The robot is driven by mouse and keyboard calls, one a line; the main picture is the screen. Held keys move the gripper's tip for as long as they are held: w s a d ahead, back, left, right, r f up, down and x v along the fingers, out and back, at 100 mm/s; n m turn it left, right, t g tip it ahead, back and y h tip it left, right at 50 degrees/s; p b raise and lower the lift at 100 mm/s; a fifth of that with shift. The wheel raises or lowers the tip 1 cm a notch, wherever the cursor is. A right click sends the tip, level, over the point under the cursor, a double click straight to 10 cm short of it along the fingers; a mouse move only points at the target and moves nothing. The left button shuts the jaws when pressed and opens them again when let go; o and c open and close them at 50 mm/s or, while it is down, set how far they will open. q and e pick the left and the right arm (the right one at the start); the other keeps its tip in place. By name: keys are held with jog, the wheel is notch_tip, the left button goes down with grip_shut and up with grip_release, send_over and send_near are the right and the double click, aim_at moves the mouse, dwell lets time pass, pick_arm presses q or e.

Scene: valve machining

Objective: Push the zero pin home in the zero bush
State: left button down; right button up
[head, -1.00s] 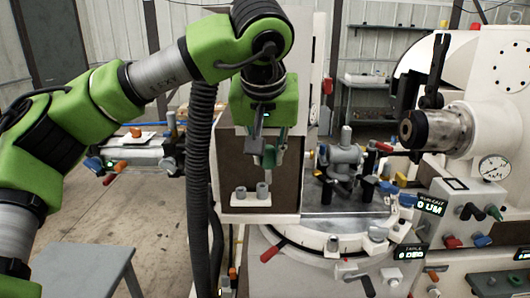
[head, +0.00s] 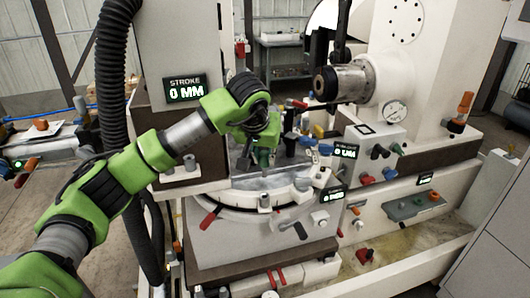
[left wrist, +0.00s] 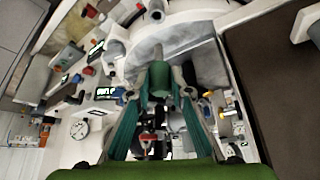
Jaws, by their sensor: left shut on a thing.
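My left gripper (head: 259,152) points down over the front part of the round table (head: 237,198), which has a graduated rim. It is shut on a green pin, taken to be the zero pin (head: 263,158). In the left wrist view the pin (left wrist: 159,80) shows as a green cylinder between the teal fingers (left wrist: 158,102). A small grey upright cylinder on the table's front rim (head: 265,201) may be the zero bush; a similar round part shows in the left wrist view (left wrist: 155,12). The pin appears apart from it. My right gripper is not in view.
A white block (head: 178,173) with a grey cylinder (head: 190,162) stands left of the gripper. A spindle (head: 340,82) juts in from the right. Coloured clamps and fixture parts (head: 305,140) crowd the table behind the gripper. A red handle (head: 208,220) sticks out in front.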

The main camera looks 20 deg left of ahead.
aim_at(264, 175)
pick_arm(q)
jog(key=shift+f, duration=0.15)
jog(key=shift+f+b, duration=2.05)
jog(key=shift+f, duration=0.7)
jog(key=shift+f+b, duration=1.75)
jog(key=shift+f, duration=0.6)
jog(key=c, duration=1.8)
grip_release()
jog(key=shift+o, duration=0.2)
jog(key=shift+s+r, duration=0.1)
jog(key=shift+r, duration=0.05)
